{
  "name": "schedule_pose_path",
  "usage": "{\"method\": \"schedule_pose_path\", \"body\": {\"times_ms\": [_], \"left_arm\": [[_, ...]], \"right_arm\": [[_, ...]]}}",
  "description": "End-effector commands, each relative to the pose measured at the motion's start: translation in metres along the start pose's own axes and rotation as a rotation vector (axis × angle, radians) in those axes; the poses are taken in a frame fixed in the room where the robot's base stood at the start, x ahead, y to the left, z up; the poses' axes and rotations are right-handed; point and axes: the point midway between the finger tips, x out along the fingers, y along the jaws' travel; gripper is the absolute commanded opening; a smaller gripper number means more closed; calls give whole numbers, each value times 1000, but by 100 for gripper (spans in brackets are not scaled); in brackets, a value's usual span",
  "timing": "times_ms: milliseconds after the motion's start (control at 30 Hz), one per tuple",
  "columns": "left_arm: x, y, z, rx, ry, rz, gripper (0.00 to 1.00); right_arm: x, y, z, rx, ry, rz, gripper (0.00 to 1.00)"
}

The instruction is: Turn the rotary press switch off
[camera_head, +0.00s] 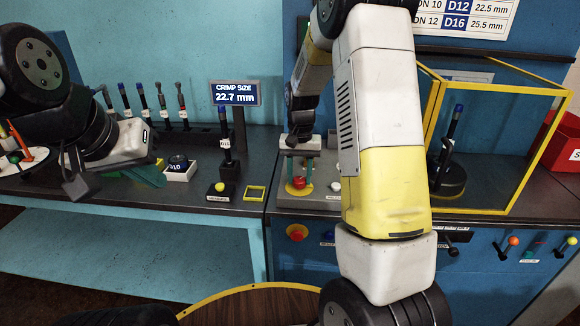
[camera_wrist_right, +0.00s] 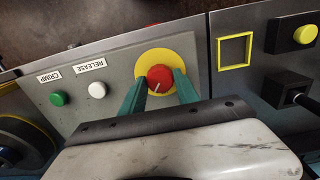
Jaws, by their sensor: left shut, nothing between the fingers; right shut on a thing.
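The rotary switch is a red knob (camera_wrist_right: 160,77) with a white pointer line, set on a yellow round plate (camera_wrist_right: 150,57). It also shows on the grey panel in the head view (camera_head: 299,183). My right gripper (camera_wrist_right: 159,82) points down at it, with one teal finger on each side of the knob, closed on it. The pointer line runs slantwise across the knob's face. My left gripper (camera_head: 154,179) is at the far left over the bench, shut and empty.
The panel also has a white RELEASE button (camera_wrist_right: 97,91) and a green CRIMP button (camera_wrist_right: 58,98). A yellow square frame (camera_wrist_right: 235,51) and a yellow button (camera_wrist_right: 305,34) are beside it. A yellow-framed clear box (camera_head: 515,150) stands at right. A sign (camera_head: 235,93) reads 22.7 mm.

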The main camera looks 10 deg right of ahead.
Motion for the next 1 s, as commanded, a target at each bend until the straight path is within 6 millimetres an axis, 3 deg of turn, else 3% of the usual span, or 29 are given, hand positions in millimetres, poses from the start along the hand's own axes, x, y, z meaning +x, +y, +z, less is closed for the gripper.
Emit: {"method": "schedule_pose_path", "body": {"times_ms": [500, 1000], "left_arm": [[0, 0, 0, 0, 0, 0, 0], [0, 0, 0, 0, 0, 0, 0]], "right_arm": [[-1, 0, -1, -458, 3, -1, 0], [-1, 0, -1, -671, 3, 0, 0]]}}
